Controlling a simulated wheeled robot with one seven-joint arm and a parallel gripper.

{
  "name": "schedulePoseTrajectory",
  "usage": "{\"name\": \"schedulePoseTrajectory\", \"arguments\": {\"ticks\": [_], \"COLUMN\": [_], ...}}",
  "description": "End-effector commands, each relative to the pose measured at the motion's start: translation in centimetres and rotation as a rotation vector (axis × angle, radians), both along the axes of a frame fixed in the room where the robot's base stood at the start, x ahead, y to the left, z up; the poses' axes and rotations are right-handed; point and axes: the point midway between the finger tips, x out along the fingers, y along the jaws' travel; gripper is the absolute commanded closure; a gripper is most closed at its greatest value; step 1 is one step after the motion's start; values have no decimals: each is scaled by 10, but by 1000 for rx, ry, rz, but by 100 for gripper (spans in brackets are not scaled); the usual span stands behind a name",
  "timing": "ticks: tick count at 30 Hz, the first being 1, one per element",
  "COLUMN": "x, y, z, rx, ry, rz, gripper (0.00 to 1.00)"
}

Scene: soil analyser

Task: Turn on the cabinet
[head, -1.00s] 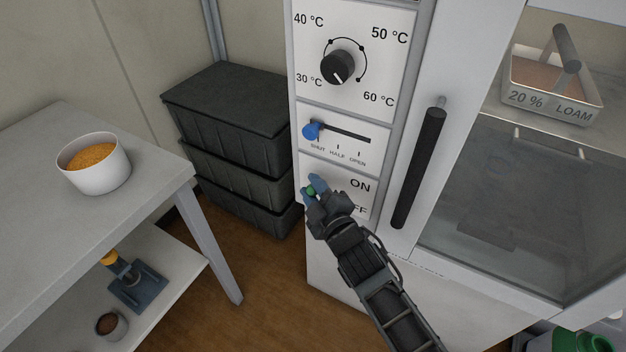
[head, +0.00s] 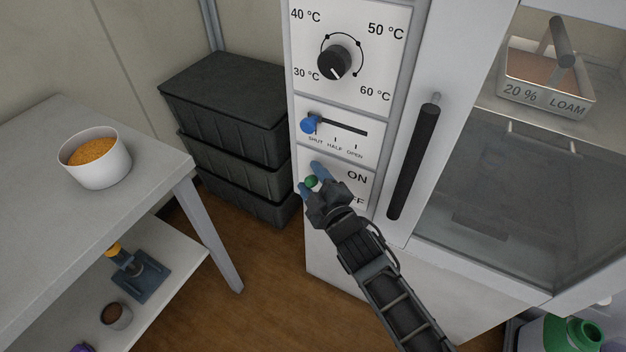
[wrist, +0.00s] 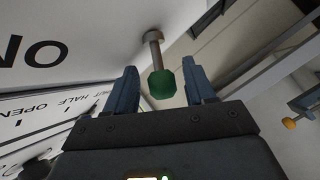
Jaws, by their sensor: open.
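The white cabinet (head: 335,255) has an ON/OFF panel (head: 357,177) low on its front. A switch lever with a green tip (head: 312,182) sticks out at the panel's left. The wrist view shows its metal stem and green tip (wrist: 163,84). My gripper (head: 310,179) is open at the panel, with one blue finger on each side of the green tip. In the wrist view gaps show between the tip and both fingers (wrist: 160,88). My gripper hides part of the OFF lettering. I cannot tell which setting the lever is in.
Above are a blue slider (head: 311,124) at SHUT and a black temperature dial (head: 334,62). A long black door handle (head: 416,160) stands to the right. Stacked black crates (head: 225,110) and a table (head: 110,215) with a white bowl (head: 100,165) are left.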

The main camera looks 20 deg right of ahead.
Motion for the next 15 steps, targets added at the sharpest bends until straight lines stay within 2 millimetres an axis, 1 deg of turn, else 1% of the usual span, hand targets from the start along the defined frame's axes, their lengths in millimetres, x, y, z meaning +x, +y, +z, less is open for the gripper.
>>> {"name": "schedulePoseTrajectory", "arguments": {"ticks": [2,5,15], "x": [-1,-8,-59], "y": [1,1,1], "z": [0,1,5], "rx": [0,0,0], "ry": [-1,0,1], "rz": [1,1,0], "gripper": [46,46,46]}}
